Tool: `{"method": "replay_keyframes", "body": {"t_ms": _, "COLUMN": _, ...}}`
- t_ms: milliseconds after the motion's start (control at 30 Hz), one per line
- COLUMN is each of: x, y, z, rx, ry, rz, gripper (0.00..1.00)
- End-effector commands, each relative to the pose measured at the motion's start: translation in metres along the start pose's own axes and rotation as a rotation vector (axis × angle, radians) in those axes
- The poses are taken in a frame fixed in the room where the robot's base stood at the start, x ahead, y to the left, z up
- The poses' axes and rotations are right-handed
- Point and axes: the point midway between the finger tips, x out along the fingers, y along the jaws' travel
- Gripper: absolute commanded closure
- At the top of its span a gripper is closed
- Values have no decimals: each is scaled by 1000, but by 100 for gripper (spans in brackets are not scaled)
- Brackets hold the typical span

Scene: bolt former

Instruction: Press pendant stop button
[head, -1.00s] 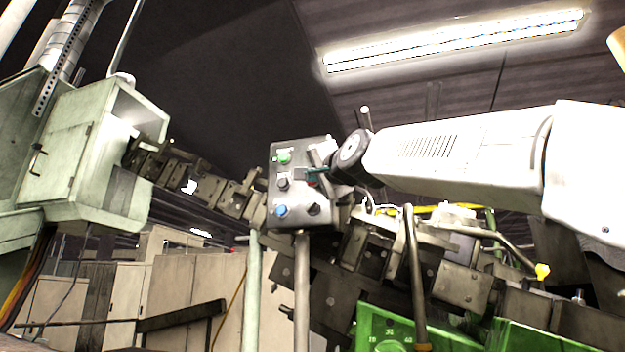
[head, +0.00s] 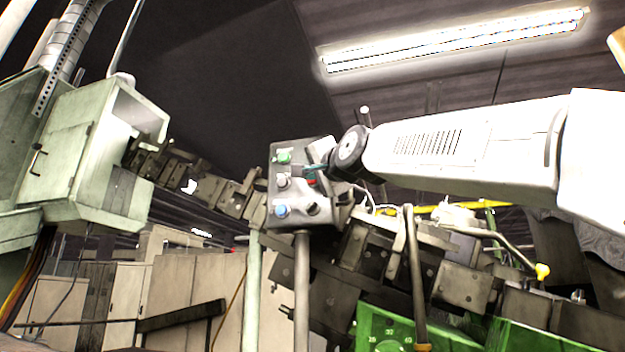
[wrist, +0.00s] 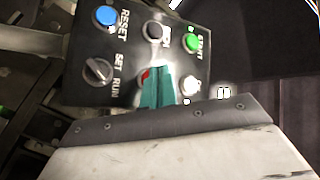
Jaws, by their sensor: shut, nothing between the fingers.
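The pendant (head: 298,213) is a grey box on a post, left of my gripper. Its red stop button (head: 311,182) shows as a small red patch just below my teal fingertips (head: 316,168). In the wrist view the red button (wrist: 145,75) is mostly hidden behind my gripper (wrist: 157,80); a red edge shows at its left. The fingers are shut and empty, pointing at the panel. I cannot tell whether they touch the button. The wrist view also shows the green START button (wrist: 192,42), blue RESET button (wrist: 105,15), SET/RUN knob (wrist: 98,70) and a white button (wrist: 189,85).
Dark machine links (head: 465,285) and green housings (head: 380,325) lie below my arm. A pale green cabinet (head: 60,165) stands at left. The space above the pendant is open.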

Motion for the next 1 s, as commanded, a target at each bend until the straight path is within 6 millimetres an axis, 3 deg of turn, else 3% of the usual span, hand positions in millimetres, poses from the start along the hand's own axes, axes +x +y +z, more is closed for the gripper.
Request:
{"method": "replay_keyframes", "body": {"t_ms": 267, "x": -3, "y": -3, "z": 3, "rx": 1, "ry": -1, "rz": -1, "gripper": 100}}
{"method": "replay_keyframes", "body": {"t_ms": 733, "x": -33, "y": -24, "z": 24, "rx": -1, "ry": -1, "rz": -1, "gripper": 100}}
{"method": "replay_keyframes", "body": {"t_ms": 1000, "x": -35, "y": -26, "z": 25, "rx": 1, "ry": 1, "rz": 0, "gripper": 100}}
